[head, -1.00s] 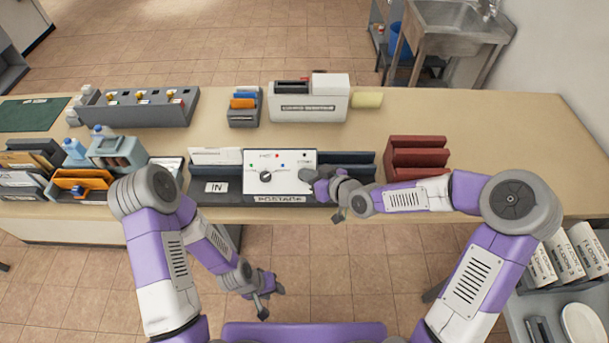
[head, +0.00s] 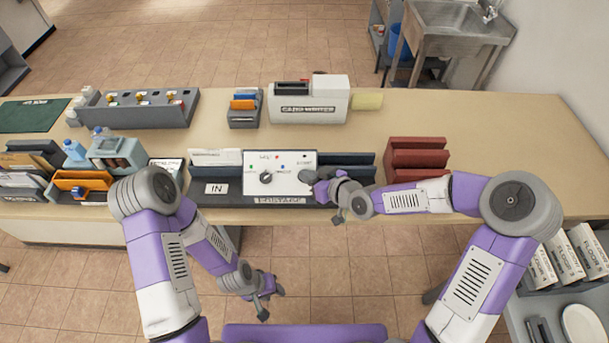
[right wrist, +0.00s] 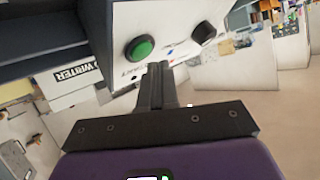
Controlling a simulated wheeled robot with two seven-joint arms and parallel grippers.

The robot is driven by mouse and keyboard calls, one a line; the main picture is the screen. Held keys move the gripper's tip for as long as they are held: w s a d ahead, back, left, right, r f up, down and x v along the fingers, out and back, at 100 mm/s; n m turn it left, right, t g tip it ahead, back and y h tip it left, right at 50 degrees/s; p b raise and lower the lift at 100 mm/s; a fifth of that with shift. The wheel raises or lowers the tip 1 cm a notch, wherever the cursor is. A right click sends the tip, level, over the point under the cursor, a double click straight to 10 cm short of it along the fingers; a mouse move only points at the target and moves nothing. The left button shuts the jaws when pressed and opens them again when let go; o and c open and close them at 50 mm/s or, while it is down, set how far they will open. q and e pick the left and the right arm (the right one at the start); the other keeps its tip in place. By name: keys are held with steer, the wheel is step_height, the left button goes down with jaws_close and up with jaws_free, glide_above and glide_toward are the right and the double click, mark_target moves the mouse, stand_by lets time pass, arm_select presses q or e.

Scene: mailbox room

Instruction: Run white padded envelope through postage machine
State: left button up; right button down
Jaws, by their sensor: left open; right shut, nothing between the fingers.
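The postage machine (head: 255,186) is a white panel box with a dark tray on each side, near the table's front edge. A white envelope (head: 216,157) stands in the left tray, behind the IN label. My right gripper (head: 312,177) is at the right part of the machine's face. In the right wrist view its fingers (right wrist: 157,70) are shut and empty, close to a green button (right wrist: 139,48); I cannot tell if they touch it. A black knob (right wrist: 204,32) is on the same face. My left gripper (head: 272,296) hangs open and empty below the table's front edge.
A red rack (head: 416,158) stands right of the machine. The card writer (head: 308,102) and a small folder holder (head: 244,108) are behind it. Organizers with an orange folder (head: 82,181) stand at left. The table's right side (head: 510,150) is clear.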

stand_by(0.8)
steer(key=shift+w+f+b, duration=0.3)
steer(key=shift+f+b, duration=0.05)
steer(key=shift+b, duration=0.1)
